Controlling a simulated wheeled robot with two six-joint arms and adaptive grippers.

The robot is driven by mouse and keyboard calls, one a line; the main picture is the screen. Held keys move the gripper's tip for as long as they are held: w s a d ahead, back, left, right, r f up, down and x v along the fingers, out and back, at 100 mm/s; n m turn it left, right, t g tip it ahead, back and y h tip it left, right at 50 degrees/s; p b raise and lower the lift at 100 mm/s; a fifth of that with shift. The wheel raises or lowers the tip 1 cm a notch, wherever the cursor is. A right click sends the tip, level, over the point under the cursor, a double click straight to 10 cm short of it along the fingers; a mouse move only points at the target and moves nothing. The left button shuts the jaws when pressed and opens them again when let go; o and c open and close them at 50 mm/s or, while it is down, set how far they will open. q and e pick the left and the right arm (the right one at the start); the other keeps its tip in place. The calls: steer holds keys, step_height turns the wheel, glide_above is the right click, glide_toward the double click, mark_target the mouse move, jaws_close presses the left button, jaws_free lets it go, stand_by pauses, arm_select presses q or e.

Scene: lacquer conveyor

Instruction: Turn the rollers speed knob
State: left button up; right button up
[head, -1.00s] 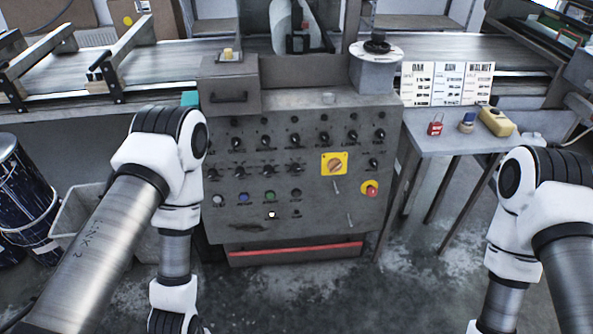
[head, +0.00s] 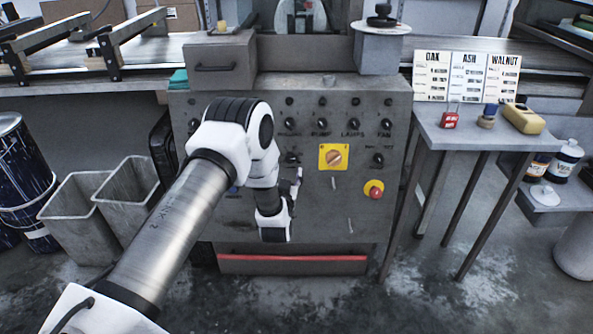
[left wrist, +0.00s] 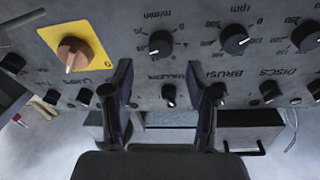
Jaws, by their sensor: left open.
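The control panel (head: 390,215) stands ahead, with rows of black knobs. In the left wrist view it appears upside down. A dial knob marked m/min (left wrist: 160,43), which fits the rollers speed knob, sits just beyond the fingertips. A smaller black knob (left wrist: 168,93) by the rollers label shows between the fingers. My left gripper (left wrist: 168,85) is open, with nothing between its fingers that I can see it grip. In the head view the left gripper (head: 292,187) is in front of the panel, partly behind my wrist. My right gripper is out of view.
An orange rotary switch on a yellow plate (head: 333,157) and a red stop button (head: 374,189) sit close to the right of my gripper. A side table (head: 460,135) holds a padlock (head: 450,119) and a yellow object (head: 523,118). Grey bins (head: 75,215) stand left.

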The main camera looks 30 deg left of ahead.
mark_target(290, 160)
arm_select(q)
steer(key=x, duration=0.4)
steer(key=shift+w+a+f, duration=0.15)
steer(key=shift+a+f, duration=0.05)
steer(key=shift+a, duration=0.05)
steer(key=shift+w, duration=0.25)
jaws_close()
